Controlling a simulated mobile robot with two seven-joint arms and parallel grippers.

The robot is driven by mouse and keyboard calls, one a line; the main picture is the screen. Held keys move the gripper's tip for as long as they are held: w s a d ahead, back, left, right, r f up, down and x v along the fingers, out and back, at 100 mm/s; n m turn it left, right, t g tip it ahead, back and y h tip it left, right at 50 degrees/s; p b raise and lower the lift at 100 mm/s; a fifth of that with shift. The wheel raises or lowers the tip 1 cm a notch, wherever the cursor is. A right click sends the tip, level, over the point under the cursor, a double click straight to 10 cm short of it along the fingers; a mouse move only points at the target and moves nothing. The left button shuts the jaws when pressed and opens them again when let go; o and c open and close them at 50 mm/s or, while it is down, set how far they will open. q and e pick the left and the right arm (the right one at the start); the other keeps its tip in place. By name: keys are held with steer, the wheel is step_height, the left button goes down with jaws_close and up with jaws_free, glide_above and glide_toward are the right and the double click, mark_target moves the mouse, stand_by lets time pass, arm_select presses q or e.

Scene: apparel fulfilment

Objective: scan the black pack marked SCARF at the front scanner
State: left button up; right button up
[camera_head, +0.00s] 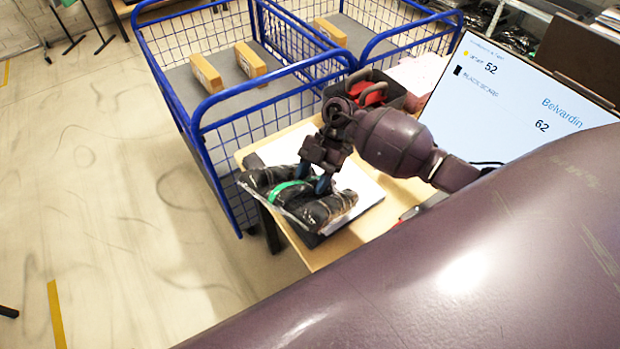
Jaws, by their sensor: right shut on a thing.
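A black pack (324,209) in clear, shiny wrapping with a green band (288,189) is over the near left end of the table. My right gripper (311,181) is shut on the pack from above, near the green band. No SCARF marking is readable on the pack from here. A flat white surface (364,188) lies on the table behind and beside the pack. Dark parts show beneath and at the left of the pack, and I cannot tell whether they belong to the front scanner. My left gripper is not in view.
Blue wire carts (207,101) with brown boxes (207,73) stand beyond the wooden table (318,251). A black bin with a red thing (372,94) is behind my right gripper. A lit screen (500,105) stands at right.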

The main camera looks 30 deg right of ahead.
mark_target(284, 187)
steer(key=s+a+r, duration=0.1)
steer(key=a+r, duration=0.1)
steer(key=a, duration=0.1)
steer(key=s+a+r, duration=0.1)
steer(key=a+r, duration=0.2)
steer(key=s+a+r, duration=0.2)
steer(key=a+r, duration=0.1)
steer(key=shift+s+d, duration=0.1)
stand_by(0.4)
